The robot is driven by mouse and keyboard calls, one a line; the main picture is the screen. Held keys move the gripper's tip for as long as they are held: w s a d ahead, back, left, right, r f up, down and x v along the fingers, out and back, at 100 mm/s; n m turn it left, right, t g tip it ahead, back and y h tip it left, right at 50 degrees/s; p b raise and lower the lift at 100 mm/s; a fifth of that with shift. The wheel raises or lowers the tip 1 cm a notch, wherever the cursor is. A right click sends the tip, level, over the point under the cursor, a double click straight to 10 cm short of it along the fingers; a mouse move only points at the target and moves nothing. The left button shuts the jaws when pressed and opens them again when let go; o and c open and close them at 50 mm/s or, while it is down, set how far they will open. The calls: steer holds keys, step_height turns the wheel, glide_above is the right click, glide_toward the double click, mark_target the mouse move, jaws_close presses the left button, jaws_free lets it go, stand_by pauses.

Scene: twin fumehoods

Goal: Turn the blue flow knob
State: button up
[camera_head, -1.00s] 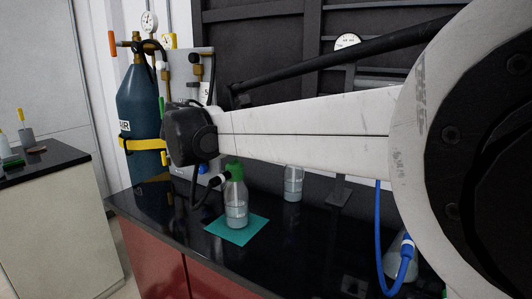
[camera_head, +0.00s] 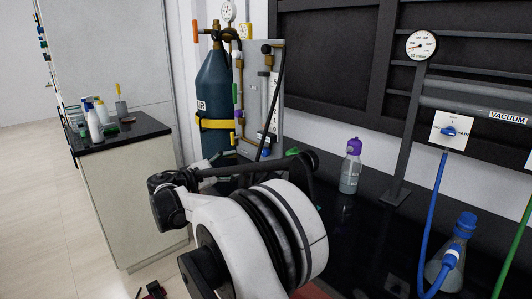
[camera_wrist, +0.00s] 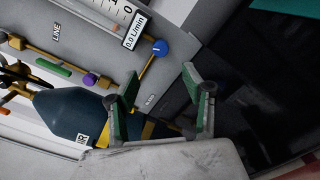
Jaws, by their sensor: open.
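The blue flow knob (camera_wrist: 161,47) shows in the wrist view at the end of a brass fitting on the grey gas panel, beside a flowmeter with a 0.0 L/min label (camera_wrist: 133,30). My gripper (camera_wrist: 160,82) is open in the wrist view, with its two green-padded fingers apart and nothing between them. The knob appears just beyond the fingertips, between their lines, not touched. The gripper is not clear in the head view, where my arm covers the lower middle. The gas panel (camera_head: 275,85) stands beside the cylinder there.
A dark blue gas cylinder (camera_head: 214,85) with a yellow strap stands left of the panel. A purple-capped bottle (camera_head: 351,170) stands on the black bench. A different blue knob (camera_head: 449,131), on a white vacuum plate, and a blue-capped flask (camera_head: 459,245) are at right.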

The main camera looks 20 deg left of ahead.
mark_target(264, 153)
steer(key=b+x, duration=0.2)
steer(key=x, duration=1.1)
steer(key=shift+w+d, duration=0.15)
steer(key=shift+w, duration=0.2)
jaws_close()
steer(key=shift+f+m+p, duration=0.1)
steer(key=shift+m+p, duration=0.2)
steer(key=shift+m, duration=2.1)
jaws_free()
steer(key=shift+n, duration=0.3)
